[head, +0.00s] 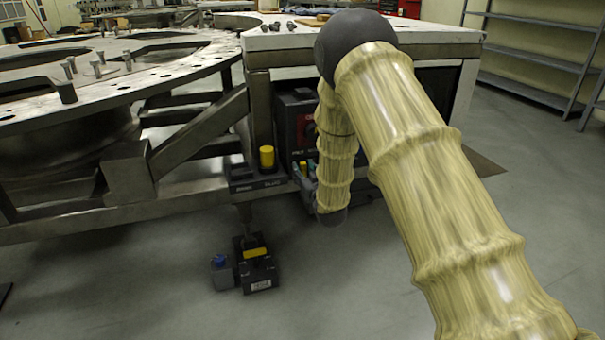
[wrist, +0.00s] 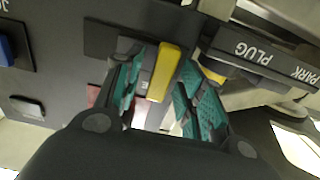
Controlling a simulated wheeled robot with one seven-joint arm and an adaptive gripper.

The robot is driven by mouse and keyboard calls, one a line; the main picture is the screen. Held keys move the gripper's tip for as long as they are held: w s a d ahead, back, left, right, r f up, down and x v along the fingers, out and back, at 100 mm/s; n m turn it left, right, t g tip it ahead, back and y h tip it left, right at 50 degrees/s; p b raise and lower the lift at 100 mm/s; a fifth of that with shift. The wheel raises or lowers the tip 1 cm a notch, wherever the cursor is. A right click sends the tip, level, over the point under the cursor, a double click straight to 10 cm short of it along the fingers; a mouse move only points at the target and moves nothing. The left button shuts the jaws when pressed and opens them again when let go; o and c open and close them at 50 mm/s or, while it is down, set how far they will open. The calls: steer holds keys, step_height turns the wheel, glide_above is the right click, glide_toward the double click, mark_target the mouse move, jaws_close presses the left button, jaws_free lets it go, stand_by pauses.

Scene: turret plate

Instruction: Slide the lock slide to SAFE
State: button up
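In the wrist view a yellow bar, which looks like the lock slide (wrist: 165,70), stands on a dark panel (wrist: 60,75). My gripper (wrist: 163,75) has its teal-padded fingers spread on either side of this bar. A gap shows on the left of the bar; whether the right pad touches it I cannot tell. No SAFE mark is readable.
A PARK PLUG holder (wrist: 255,55) with a yellow plug is close right of my fingers; the plug (head: 267,157) also shows in the head view. A blue button (wrist: 6,48) is on the panel's left. A turret plate (head: 200,60) fills the left; a black box (head: 257,270) is on the floor.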

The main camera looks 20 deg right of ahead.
steer(key=shift+w, duration=0.6)
jaws_close()
